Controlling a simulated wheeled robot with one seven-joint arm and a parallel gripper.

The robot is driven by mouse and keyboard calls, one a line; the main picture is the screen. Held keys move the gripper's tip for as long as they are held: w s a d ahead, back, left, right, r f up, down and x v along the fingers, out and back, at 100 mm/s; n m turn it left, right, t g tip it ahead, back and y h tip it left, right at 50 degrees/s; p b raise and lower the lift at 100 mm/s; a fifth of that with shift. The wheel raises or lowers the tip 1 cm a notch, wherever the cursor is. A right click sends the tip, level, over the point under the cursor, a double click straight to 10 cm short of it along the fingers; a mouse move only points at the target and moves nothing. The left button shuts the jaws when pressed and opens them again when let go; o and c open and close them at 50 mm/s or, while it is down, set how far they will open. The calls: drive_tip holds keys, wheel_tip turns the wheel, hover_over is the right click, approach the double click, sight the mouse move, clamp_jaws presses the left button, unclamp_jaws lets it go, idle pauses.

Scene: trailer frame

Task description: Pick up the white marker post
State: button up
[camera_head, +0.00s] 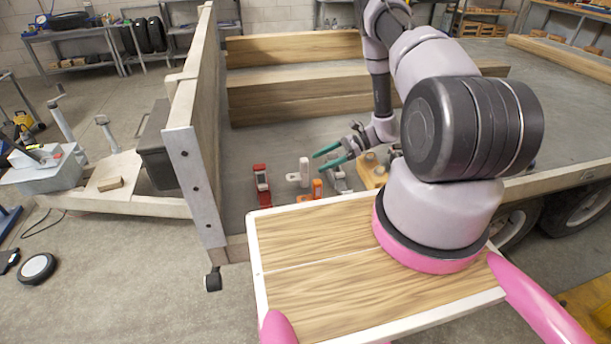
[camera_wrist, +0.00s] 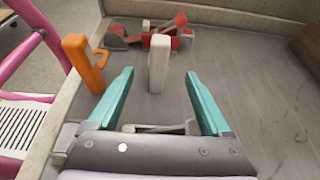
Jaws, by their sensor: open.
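The white marker post (camera_head: 304,171) stands upright on the grey trailer deck, left of my gripper in the head view. In the wrist view the white post (camera_wrist: 158,65) shows in line with the gap between the fingertips. My gripper (camera_head: 319,160) is open, with teal fingers pointing toward the post. Both fingers show in the wrist view (camera_wrist: 159,76), apart, with nothing held. The post seems just beyond the fingertips; I cannot tell the exact depth.
An orange post (camera_wrist: 84,62) with a side loop stands left of the white post; it also shows in the head view (camera_head: 317,188). A red clamp-like object (camera_head: 262,184) lies farther left. A grey metal piece (camera_head: 337,180) is near my gripper. Wooden beams (camera_head: 300,95) lie behind.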

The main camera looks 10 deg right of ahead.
sight(297, 176)
drive_tip(key=x, duration=0.9)
drive_tip(key=shift+a, duration=0.4)
drive_tip(key=shift+s, duration=0.1)
clamp_jaws()
